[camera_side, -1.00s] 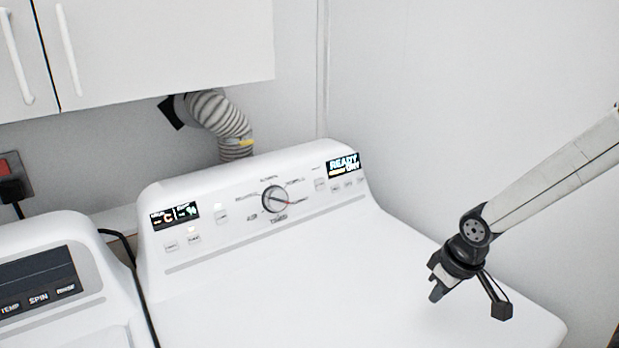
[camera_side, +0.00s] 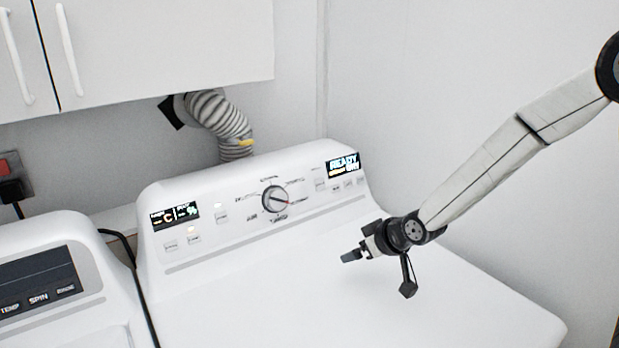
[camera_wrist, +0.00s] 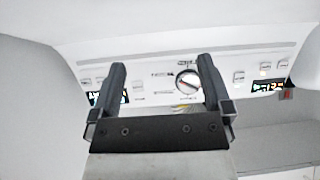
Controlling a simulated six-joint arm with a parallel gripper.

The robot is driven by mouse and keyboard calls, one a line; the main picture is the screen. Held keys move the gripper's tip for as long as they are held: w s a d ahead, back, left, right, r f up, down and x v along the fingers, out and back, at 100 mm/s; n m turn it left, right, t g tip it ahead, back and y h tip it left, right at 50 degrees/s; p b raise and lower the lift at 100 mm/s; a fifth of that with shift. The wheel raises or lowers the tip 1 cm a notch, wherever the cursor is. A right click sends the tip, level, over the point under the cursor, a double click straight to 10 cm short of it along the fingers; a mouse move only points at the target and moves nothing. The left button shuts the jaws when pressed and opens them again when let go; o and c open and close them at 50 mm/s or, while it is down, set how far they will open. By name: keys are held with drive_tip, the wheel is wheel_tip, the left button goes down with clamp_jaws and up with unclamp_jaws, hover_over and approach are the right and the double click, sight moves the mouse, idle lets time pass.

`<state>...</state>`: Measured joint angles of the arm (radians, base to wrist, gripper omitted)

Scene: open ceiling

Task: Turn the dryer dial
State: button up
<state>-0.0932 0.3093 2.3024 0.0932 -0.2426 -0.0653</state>
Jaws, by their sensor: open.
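The dryer (camera_side: 400,300) is white, with a raised control panel along its back. The round dial (camera_side: 275,199) has a dark rim and a pale face and sits in the middle of that panel. In the wrist view the dial (camera_wrist: 187,80) shows between my two fingers, closer to the right one. My gripper (camera_side: 349,256) is above the dryer top, to the right of and nearer the camera than the dial, and apart from it. In the wrist view my gripper (camera_wrist: 162,75) has its dark fingers spread, with nothing between them touching.
A lit READY display (camera_side: 343,165) is at the panel's right end and another display (camera_side: 175,215) at its left. A second white appliance (camera_side: 60,290) stands at left. A ribbed hose (camera_side: 222,122) is behind the dryer, below the wall cabinet (camera_side: 160,50). The dryer top is clear.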

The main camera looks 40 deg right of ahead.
sight(281, 202)
drive_tip(key=w+a+r+t, duration=0.1)
drive_tip(key=w+a+t, duration=0.2)
drive_tip(key=w, duration=0.4)
drive_tip(key=w+a+r+t, duration=0.1)
drive_tip(key=w+a+t, duration=0.2)
drive_tip(key=w+t, duration=0.3)
drive_tip(key=shift+w+a+r, duration=0.15)
drive_tip(key=shift+w+r, duration=0.2)
drive_tip(key=shift+w, duration=0.1)
drive_tip(key=shift+w, duration=0.15)
drive_tip(key=shift+w+a, duration=0.1)
drive_tip(key=shift+w, duration=3.65)
drive_tip(key=c, duration=1)
